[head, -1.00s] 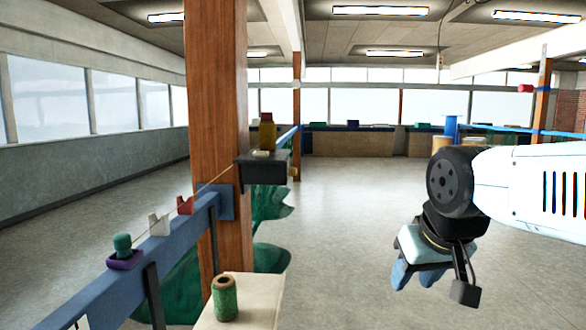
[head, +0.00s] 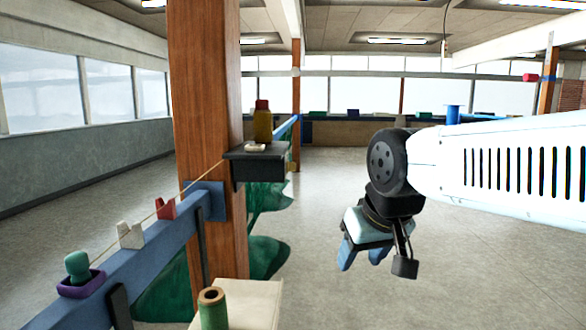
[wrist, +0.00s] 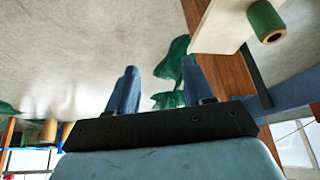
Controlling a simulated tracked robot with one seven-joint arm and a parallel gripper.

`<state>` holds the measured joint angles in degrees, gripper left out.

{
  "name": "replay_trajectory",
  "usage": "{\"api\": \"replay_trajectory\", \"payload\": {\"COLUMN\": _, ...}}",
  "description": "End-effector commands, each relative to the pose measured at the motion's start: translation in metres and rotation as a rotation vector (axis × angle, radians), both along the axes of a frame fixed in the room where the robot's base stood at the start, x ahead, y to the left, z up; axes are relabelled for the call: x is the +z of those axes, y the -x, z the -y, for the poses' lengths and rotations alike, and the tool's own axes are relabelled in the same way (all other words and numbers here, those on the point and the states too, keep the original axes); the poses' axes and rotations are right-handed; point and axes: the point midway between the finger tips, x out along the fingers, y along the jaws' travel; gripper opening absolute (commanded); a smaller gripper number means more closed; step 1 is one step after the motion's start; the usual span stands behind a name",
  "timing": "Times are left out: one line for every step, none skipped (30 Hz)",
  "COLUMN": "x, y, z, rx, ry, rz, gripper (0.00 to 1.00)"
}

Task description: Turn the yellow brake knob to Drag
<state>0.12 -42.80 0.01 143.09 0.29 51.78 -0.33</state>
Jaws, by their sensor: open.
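I cannot make out a yellow brake knob or a Drag mark for certain in either view. A small tan thing (head: 293,165) shows just right of a dark box-like shelf (head: 240,172) on the wooden post; I cannot tell what it is. My gripper (head: 362,256) is open and empty, pointing down over bare floor, right of the post and well apart from it. In the wrist view, the two blue fingers of my gripper (wrist: 158,78) stand apart with nothing between them.
The wooden post (head: 207,100) and blue rail (head: 150,245) stand at left. The rail carries a purple holder (head: 80,290) and red and white pieces. A green spool (head: 213,312) stands on a pale board (head: 255,300). Floor at right is clear.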

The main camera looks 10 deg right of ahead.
Motion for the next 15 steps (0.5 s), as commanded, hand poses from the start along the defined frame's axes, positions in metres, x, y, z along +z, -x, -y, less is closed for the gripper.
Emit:
{"api": "replay_trajectory", "payload": {"x": 0.0, "y": -0.002, "z": -0.001, "rx": 0.001, "ry": -0.005, "rz": -0.009, "gripper": 0.55}}
{"api": "replay_trajectory", "payload": {"x": 0.001, "y": -0.003, "z": -0.001, "rx": 0.004, "ry": -0.01, "rz": -0.018, "gripper": 0.55}}
{"api": "replay_trajectory", "payload": {"x": 0.001, "y": -0.006, "z": -0.002, "rx": 0.01, "ry": -0.017, "rz": -0.036, "gripper": 0.55}}
{"api": "replay_trajectory", "payload": {"x": 0.001, "y": -0.009, "z": -0.009, "rx": 0.016, "ry": -0.027, "rz": -0.05, "gripper": 0.55}}
{"api": "replay_trajectory", "payload": {"x": 0.001, "y": -0.012, "z": -0.013, "rx": 0.022, "ry": -0.037, "rz": -0.067, "gripper": 0.55}}
{"api": "replay_trajectory", "payload": {"x": 0.002, "y": -0.016, "z": -0.017, "rx": 0.036, "ry": -0.054, "rz": -0.093, "gripper": 0.55}}
{"api": "replay_trajectory", "payload": {"x": 0.002, "y": -0.021, "z": -0.018, "rx": 0.046, "ry": -0.069, "rz": -0.114, "gripper": 0.55}}
{"api": "replay_trajectory", "payload": {"x": 0.002, "y": -0.025, "z": -0.02, "rx": 0.059, "ry": -0.087, "rz": -0.135, "gripper": 0.55}}
{"api": "replay_trajectory", "payload": {"x": 0.003, "y": -0.032, "z": -0.023, "rx": 0.077, "ry": -0.115, "rz": -0.162, "gripper": 0.55}}
{"api": "replay_trajectory", "payload": {"x": 0.004, "y": -0.037, "z": -0.025, "rx": 0.091, "ry": -0.137, "rz": -0.181, "gripper": 0.55}}
{"api": "replay_trajectory", "payload": {"x": 0.005, "y": -0.043, "z": -0.027, "rx": 0.108, "ry": -0.16, "rz": -0.2, "gripper": 0.55}}
{"api": "replay_trajectory", "payload": {"x": 0.006, "y": -0.051, "z": -0.03, "rx": 0.13, "ry": -0.192, "rz": -0.221, "gripper": 0.55}}
{"api": "replay_trajectory", "payload": {"x": 0.007, "y": -0.057, "z": -0.032, "rx": 0.147, "ry": -0.217, "rz": -0.234, "gripper": 0.55}}
{"api": "replay_trajectory", "payload": {"x": 0.008, "y": -0.062, "z": -0.034, "rx": 0.165, "ry": -0.243, "rz": -0.247, "gripper": 0.55}}
{"api": "replay_trajectory", "payload": {"x": 0.01, "y": -0.071, "z": -0.035, "rx": 0.186, "ry": -0.278, "rz": -0.26, "gripper": 0.55}}
